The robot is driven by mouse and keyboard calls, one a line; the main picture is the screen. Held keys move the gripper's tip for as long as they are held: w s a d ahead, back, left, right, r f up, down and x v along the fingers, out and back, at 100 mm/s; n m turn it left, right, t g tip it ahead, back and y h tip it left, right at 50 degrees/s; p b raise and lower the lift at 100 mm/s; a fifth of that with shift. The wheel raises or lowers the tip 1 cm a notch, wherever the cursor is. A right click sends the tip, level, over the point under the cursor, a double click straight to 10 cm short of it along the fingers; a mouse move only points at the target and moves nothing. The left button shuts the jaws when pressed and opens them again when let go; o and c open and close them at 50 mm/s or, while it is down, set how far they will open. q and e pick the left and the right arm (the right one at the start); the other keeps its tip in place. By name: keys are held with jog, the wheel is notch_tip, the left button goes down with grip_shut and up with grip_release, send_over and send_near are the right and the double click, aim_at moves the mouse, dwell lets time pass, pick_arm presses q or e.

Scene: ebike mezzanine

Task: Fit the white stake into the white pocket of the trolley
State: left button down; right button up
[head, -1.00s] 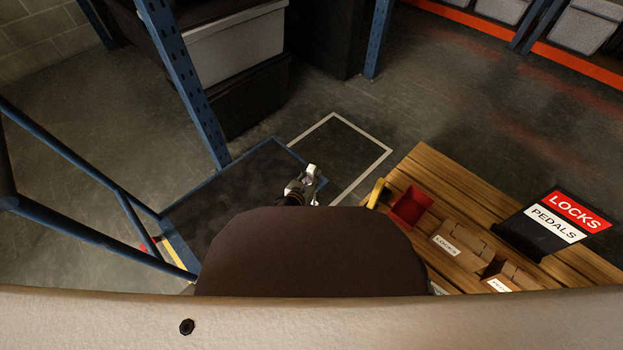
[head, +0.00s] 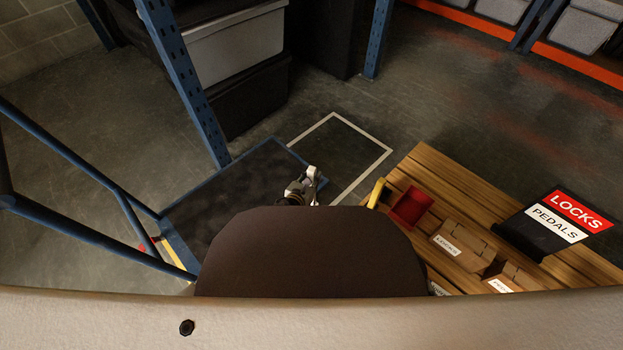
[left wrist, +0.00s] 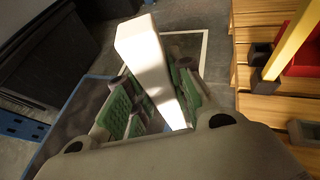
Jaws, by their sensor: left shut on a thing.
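The white stake (left wrist: 147,60) is a pale square bar in the left wrist view. My left gripper (left wrist: 160,100) is shut on it, with green-padded fingers on both sides. The stake tilts, its near end towards the top left. In the head view my left gripper (head: 308,184) is small and partly hidden behind my own brown body part; it hangs near the right edge of a blue-edged dark platform (head: 225,195). A wooden slatted deck (head: 425,167) lies to its right. I cannot make out a white pocket. My right gripper is not in view.
A yellow post (left wrist: 293,40) stands by small dark blocks (left wrist: 262,54) on the deck's edge. A red bin (head: 411,206), cardboard boxes (head: 462,246) and a LOCKS/PEDALS sign (head: 556,217) are on the deck. A blue rack post (head: 183,80) stands behind. White-outlined floor (head: 345,150) is clear.

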pick_arm(q)
jog(key=c, duration=1.3)
grip_release()
jog(key=shift+o, duration=0.2)
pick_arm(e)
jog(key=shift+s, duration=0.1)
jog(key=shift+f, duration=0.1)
pick_arm(q)
jog(key=shift+r, duration=0.15)
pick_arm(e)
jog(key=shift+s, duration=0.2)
